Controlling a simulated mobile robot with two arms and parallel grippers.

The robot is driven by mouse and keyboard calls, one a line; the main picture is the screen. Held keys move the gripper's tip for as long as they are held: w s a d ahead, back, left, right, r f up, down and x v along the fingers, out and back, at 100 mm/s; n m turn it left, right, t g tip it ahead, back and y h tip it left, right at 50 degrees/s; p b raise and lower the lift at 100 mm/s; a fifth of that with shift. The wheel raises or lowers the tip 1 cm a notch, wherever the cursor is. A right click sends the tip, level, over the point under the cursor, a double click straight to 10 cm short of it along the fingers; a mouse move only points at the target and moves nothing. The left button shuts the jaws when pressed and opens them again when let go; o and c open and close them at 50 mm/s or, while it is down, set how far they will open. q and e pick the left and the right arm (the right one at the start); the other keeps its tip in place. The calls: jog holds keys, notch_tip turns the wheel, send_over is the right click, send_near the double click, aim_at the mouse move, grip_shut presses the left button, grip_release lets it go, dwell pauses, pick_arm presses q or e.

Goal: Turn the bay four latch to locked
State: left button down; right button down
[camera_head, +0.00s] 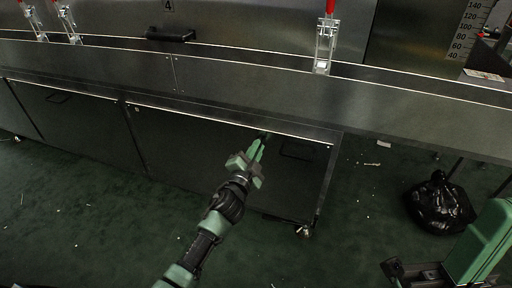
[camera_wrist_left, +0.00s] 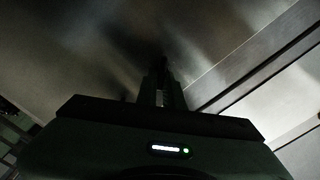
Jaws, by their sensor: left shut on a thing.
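A number 4 (camera_head: 168,5) marks a steel panel at the top of the head view. A black bar handle (camera_head: 170,34) is fixed below it; I cannot tell whether this is the bay four latch or how it is set. My left gripper (camera_head: 264,139) is in front of the dark cabinet below the steel ledge, well below and right of that handle. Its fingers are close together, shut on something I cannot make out. In the left wrist view the left gripper (camera_wrist_left: 161,88) is dark against a blurred steel surface. My right gripper does not show clearly.
Upright clamps with red handles stand on the ledge, one (camera_head: 325,45) right of the handle and others at far left. The long steel ledge (camera_head: 240,84) lies between my gripper and the panel. A black bag (camera_head: 440,204) sits on the green floor at right.

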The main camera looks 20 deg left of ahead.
pick_arm(q)
jog(key=shift+d+f+m, duration=0.1)
jog(key=shift+f+m, duration=0.05)
jog(key=shift+m, duration=1.7)
jog(key=shift+d+f+m, duration=0.1)
jog(key=shift+f+m, duration=0.05)
jog(key=shift+m, duration=1.7)
jog(key=c, duration=1.5)
grip_release()
jog(key=shift+c, duration=0.2)
jog(key=s+p, duration=0.1)
jog(key=s, duration=0.6)
jog(key=shift+s+a, duration=0.2)
jog(key=shift+s, duration=0.2)
